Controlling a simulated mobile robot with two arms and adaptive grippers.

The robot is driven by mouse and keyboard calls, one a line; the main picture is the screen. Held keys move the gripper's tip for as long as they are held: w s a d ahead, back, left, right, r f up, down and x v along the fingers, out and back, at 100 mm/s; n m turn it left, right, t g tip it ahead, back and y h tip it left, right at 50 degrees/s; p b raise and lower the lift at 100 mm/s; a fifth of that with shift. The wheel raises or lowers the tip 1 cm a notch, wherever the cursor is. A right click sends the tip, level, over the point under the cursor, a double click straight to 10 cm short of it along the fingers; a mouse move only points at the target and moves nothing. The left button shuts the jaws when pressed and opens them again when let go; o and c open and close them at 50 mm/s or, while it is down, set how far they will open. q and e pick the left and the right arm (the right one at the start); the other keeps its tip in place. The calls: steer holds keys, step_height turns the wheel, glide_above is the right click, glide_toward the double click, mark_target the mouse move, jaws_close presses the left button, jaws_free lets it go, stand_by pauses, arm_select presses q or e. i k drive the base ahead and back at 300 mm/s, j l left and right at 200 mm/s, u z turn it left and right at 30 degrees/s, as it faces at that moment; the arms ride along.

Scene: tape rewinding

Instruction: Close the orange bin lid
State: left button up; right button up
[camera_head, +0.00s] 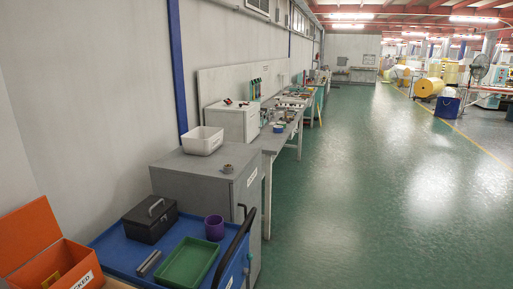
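The orange bin (63,272) stands at the lower left corner of the head view, partly cut off by the picture's edge. Its orange lid (27,236) is raised and leans back on the bin's far left side, so the bin is open. A white label with dark letters is on the bin's front wall. Neither of my grippers is in view.
Right of the bin, a blue cart (112,259) holds a black box (151,219), a purple cup (215,228), a green tray (188,264) and a grey metal piece (145,264). A grey cabinet (190,178) stands behind. The green floor (370,200) on the right is clear.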

mark_target(28, 230)
steer(key=u, duration=1)
